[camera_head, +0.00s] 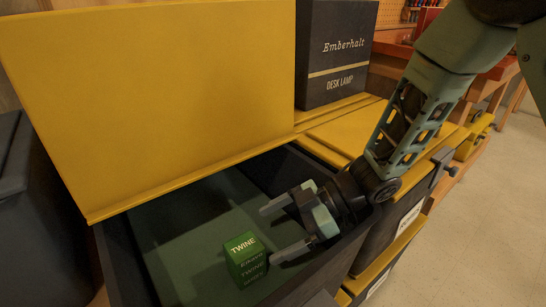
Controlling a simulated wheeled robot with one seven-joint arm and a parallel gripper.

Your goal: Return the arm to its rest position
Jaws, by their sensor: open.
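My arm (415,115) reaches in from the upper right. My gripper (268,235) is open, with its two fingers apart and pointing left over the right side of an open dark box. Nothing shows between the fingers. A green box labelled TWINE (243,262) stands on the green floor of the open box, just left of the lower fingertip. I cannot tell whether that fingertip touches it.
The open box has dark walls (262,167) and a raised yellow lid (150,95). A black Emberhalt desk lamp box (335,60) stands on a yellow top behind. A dark container (30,215) is at the left. Floor (480,220) is clear at the right.

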